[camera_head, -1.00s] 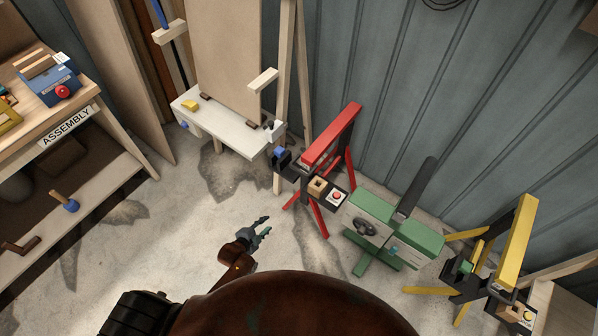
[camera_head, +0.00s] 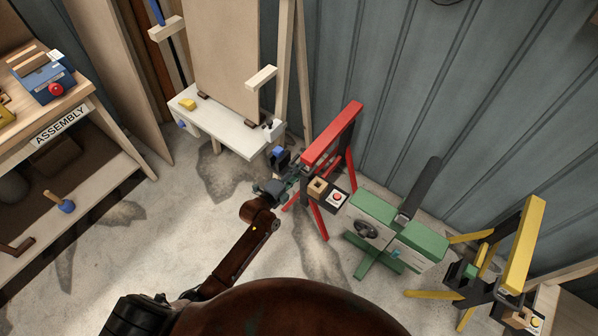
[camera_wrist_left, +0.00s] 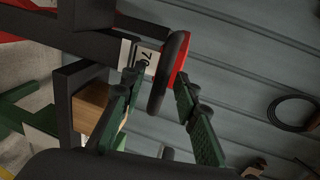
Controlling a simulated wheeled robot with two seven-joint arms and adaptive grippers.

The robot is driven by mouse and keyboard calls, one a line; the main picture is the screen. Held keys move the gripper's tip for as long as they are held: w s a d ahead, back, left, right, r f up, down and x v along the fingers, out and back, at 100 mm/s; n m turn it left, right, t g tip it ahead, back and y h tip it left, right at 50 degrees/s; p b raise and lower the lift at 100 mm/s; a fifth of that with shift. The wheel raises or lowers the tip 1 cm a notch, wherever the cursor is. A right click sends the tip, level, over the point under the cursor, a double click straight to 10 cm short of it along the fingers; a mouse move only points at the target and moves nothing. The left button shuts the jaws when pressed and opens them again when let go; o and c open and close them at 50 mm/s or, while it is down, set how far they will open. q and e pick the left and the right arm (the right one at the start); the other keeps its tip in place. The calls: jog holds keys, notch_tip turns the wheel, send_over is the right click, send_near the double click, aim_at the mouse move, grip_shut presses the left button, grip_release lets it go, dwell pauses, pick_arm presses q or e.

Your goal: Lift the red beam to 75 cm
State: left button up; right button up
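The red beam (camera_head: 333,134) lies level on a red stand with splayed legs, near the grey wall in the head view. My left gripper (camera_head: 281,184) is at the stand's left side, below the beam. In the left wrist view a dark round wheel or knob (camera_wrist_left: 169,72) with a red part beside it sits between the two green fingers of my left gripper (camera_wrist_left: 154,84). The fingers stand apart, one on each side of it; firm contact cannot be told. A white label (camera_wrist_left: 144,58) with dark digits, seemingly 70, is behind the left finger. My right gripper is not in view.
A small box with a red button (camera_head: 337,198) and a wooden block (camera_head: 317,187) are on the stand's front. A green machine (camera_head: 394,228) stands close right, a yellow stand (camera_head: 522,245) farther right. A white bench (camera_head: 222,126) is behind left. The floor at left is clear.

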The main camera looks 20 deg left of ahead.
pick_arm(q)
jog(key=shift+w+d, duration=0.1)
jog(key=shift+w, duration=0.1)
grip_shut()
dwell(0.6)
